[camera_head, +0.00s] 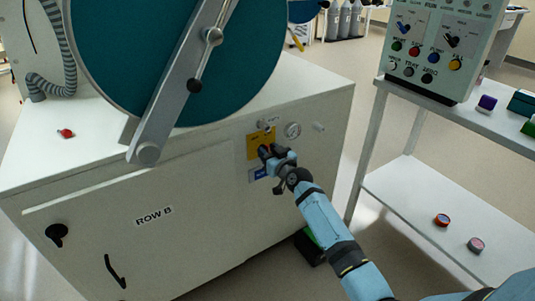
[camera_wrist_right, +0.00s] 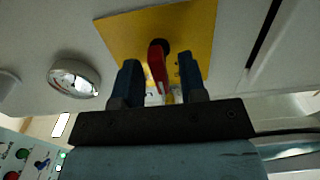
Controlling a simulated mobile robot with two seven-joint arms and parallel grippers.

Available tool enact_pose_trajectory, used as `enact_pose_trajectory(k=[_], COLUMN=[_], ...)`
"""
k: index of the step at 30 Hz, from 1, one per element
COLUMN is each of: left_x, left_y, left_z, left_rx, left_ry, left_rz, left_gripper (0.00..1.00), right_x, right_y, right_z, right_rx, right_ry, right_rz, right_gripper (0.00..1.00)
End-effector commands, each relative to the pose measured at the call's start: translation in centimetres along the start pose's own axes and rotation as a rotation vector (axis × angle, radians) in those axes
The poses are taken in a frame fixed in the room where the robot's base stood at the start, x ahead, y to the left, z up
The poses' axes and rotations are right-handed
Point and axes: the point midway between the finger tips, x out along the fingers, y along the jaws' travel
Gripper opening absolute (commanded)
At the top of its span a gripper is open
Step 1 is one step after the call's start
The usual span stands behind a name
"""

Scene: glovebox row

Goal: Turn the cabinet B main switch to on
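Cabinet B (camera_head: 180,190) is the white body marked "ROW B" under a large teal round door. Its main switch is a red handle (camera_wrist_right: 157,66) on a dark hub, mounted on a yellow plate (camera_wrist_right: 125,36); the plate also shows in the head view (camera_head: 253,140). My right gripper (camera_head: 267,153) is at the plate and hides the handle in the head view. In the right wrist view, its two dark blue fingers (camera_wrist_right: 158,78) stand open on either side of the red handle, with gaps visible. The handle points roughly toward the gripper. My left gripper is out of view.
A white shelf (camera_head: 430,205) with a control box (camera_head: 440,50) stands to the right. A small red object (camera_head: 66,133) lies on the cabinet's ledge.

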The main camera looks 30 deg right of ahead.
Motion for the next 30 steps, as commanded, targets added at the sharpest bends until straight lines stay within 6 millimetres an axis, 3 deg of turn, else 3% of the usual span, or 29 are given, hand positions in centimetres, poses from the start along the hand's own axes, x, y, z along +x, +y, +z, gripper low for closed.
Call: enact_pose_trajectory(k=[11, 15, 16, 30], left_x=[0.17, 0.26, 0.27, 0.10], left_y=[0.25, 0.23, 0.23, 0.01], left_z=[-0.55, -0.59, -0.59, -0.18], left_rx=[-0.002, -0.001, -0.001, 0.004], left_ry=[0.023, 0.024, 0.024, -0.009], left_rz=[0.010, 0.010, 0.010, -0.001], left_gripper=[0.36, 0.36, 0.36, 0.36], right_x=[0.52, 0.51, 0.51, 0.51], right_y=[-0.02, -0.03, -0.02, -0.01], right_z=[-0.02, -0.03, -0.03, -0.13], right_rx=[0.000, 0.000, 0.000, 0.094], right_ry=[0.000, 0.000, 0.000, -0.001], right_rz=[0.000, 0.000, 0.000, -0.002], right_gripper=[0.36, 0.04, 0.00, 0.00])
